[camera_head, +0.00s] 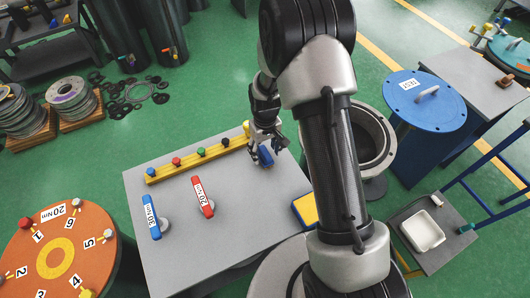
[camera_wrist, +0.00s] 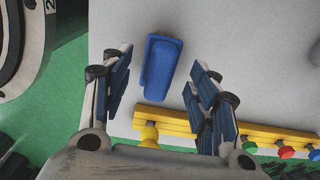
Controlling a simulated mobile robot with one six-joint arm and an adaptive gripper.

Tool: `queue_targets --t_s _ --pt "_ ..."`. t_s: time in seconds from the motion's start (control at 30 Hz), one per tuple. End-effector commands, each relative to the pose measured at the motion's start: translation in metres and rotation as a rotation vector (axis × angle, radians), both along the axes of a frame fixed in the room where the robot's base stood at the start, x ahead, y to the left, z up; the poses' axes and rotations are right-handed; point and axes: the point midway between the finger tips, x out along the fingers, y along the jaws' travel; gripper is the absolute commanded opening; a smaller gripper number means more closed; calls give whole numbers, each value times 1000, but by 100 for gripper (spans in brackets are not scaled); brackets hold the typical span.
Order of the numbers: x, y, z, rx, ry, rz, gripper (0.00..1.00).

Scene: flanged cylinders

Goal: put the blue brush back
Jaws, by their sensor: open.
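The blue brush (camera_wrist: 160,68) lies on the grey table top (camera_wrist: 240,60) and shows in the wrist view between and slightly beyond my two fingers. In the head view the blue brush (camera_head: 265,156) is at the table's far right part, just below my gripper (camera_head: 269,137). My gripper (camera_wrist: 163,78) is open, with one finger on each side of the brush in the picture. Whether the fingers are level with the brush or still above it, I cannot tell. Bristles are not visible.
A yellow rail (camera_head: 188,163) with several coloured knobs runs along the table's far edge. A blue 30 Nm tool (camera_head: 151,215) and a red 20 Nm tool (camera_head: 203,196) lie on the table. A blue-and-yellow pad (camera_head: 306,210) is at the right edge. A grey flanged cylinder (camera_head: 378,140) stands right.

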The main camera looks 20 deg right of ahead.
Motion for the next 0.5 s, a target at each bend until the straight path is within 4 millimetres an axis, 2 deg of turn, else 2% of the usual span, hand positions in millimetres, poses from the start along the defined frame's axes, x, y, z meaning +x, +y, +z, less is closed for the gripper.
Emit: queue_targets --t_s 0.03,0.2,0.3,0.5 --pt "1 0 16 0 -5 0 55" --pt "1 0 54 0 -5 0 55" --pt "1 0 72 0 -4 0 55" --pt "0 0 92 -1 -2 0 55"
